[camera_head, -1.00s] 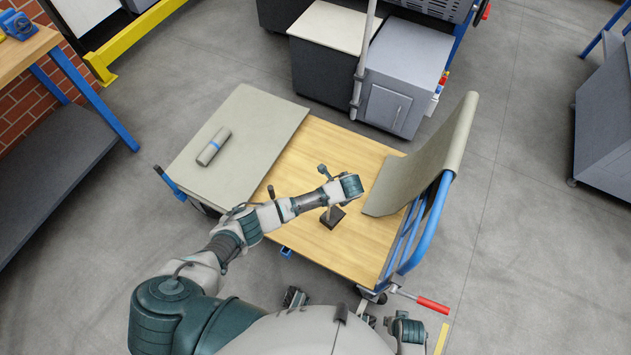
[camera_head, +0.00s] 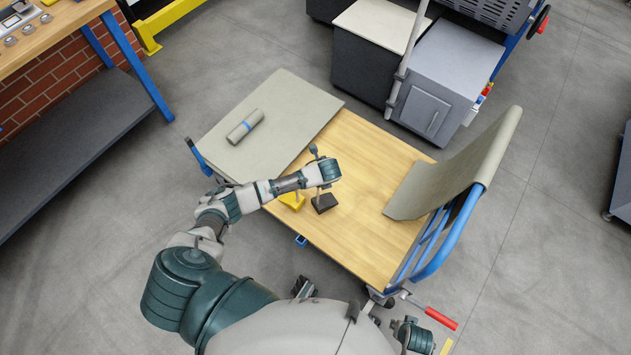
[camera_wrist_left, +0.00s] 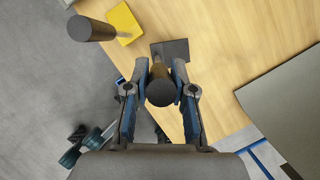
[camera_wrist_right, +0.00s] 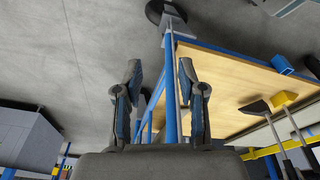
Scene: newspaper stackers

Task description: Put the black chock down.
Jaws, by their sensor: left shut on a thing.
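The black chock (camera_head: 324,203) is a dark wedge with an upright handle, at the wooden deck of the cart (camera_head: 375,190). My left gripper (camera_wrist_left: 161,92) is shut on its handle, seen from above in the left wrist view, with the dark base (camera_wrist_left: 178,48) beyond the fingers. I cannot tell whether the base touches the deck. The yellow chock (camera_head: 293,201) stands just left of it, partly hidden by my left arm; its handle (camera_wrist_left: 88,28) also shows in the left wrist view. My right gripper (camera_wrist_right: 160,92) is open and empty near the cart's blue frame.
A grey sheet (camera_head: 275,125) with a rolled bundle (camera_head: 245,126) covers the cart's left part. Another grey sheet (camera_head: 450,165) drapes over the blue handle (camera_head: 440,235) at right. Bare deck lies between them. Grey cabinets (camera_head: 430,85) stand behind the cart.

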